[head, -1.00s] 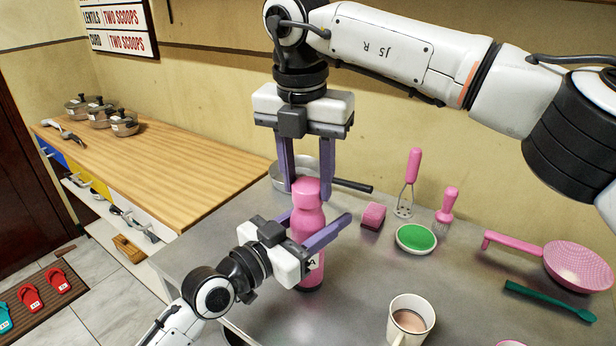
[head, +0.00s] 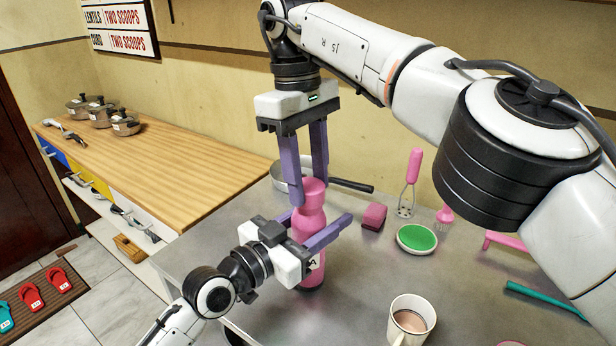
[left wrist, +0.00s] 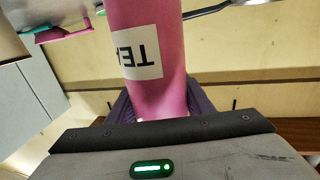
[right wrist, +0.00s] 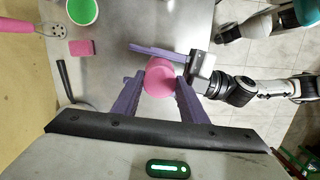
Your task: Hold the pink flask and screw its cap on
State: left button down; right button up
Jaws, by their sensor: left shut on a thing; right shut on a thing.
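The pink flask (head: 306,262) stands upright on the grey counter (head: 370,275), with its pink cap (head: 313,187) on top. My left gripper (head: 318,218) is shut around the flask's body from the left. In the left wrist view the flask (left wrist: 150,45) fills the middle, with a white lettered label. My right gripper (head: 310,190) points down from above and is shut on the cap. The right wrist view shows the round cap top (right wrist: 160,76) between its purple fingers. How far the cap is screwed on cannot be told.
A mug (head: 409,322) stands in front on the right. A pink sponge (head: 374,216), a green-topped dish (head: 417,238) and a masher (head: 410,182) are right of the flask. A pan (head: 283,178) lies behind. My right arm hangs over the right side.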

jog(key=o, duration=1)
jog(key=shift+c, duration=0.3)
